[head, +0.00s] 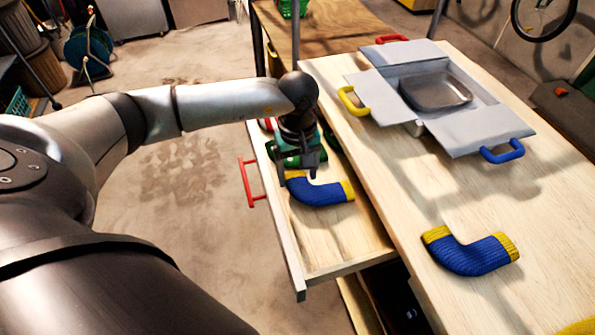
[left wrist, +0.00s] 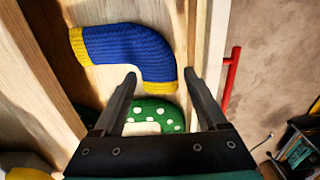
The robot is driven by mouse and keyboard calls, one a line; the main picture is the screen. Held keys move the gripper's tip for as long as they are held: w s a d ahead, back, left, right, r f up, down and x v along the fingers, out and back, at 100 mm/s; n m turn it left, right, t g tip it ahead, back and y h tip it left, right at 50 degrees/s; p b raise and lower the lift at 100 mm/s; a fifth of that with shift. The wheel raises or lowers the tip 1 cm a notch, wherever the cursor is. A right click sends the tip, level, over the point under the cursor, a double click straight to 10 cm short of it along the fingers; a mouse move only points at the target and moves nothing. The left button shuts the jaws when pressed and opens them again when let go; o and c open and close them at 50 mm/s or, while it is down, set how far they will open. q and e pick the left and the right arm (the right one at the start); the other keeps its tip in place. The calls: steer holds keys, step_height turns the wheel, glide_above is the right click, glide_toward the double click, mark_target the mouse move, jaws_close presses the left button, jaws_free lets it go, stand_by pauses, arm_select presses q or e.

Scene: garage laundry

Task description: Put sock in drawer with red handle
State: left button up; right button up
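A blue sock with yellow ends (head: 320,190) lies in the open drawer (head: 345,262), whose red handle (head: 252,183) is on its left side. The sock also shows in the left wrist view (left wrist: 130,52). A second blue and yellow sock (head: 470,252) lies on the tabletop at the right. My left gripper (head: 298,178) is over the drawer at the sock's left end. In the left wrist view its two fingers (left wrist: 165,85) are apart with nothing gripped between them. My right gripper is not in view.
A green item with white dots (left wrist: 155,112) lies in the drawer beside the sock. On the tabletop (head: 390,180) stands an open grey box (head: 470,128) with flaps and red, yellow and blue handles, holding a metal tray (head: 436,91). Floor left of the drawer is clear.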

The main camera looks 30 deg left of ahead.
arm_select(q)
steer(key=shift+o, duration=1.4)
steer(key=shift+r+p, duration=0.8)
steer(key=shift+p, duration=0.05)
step_height(320, 180, up, 12)
steer(key=p, duration=0.1)
steer(key=shift+f, duration=0.2)
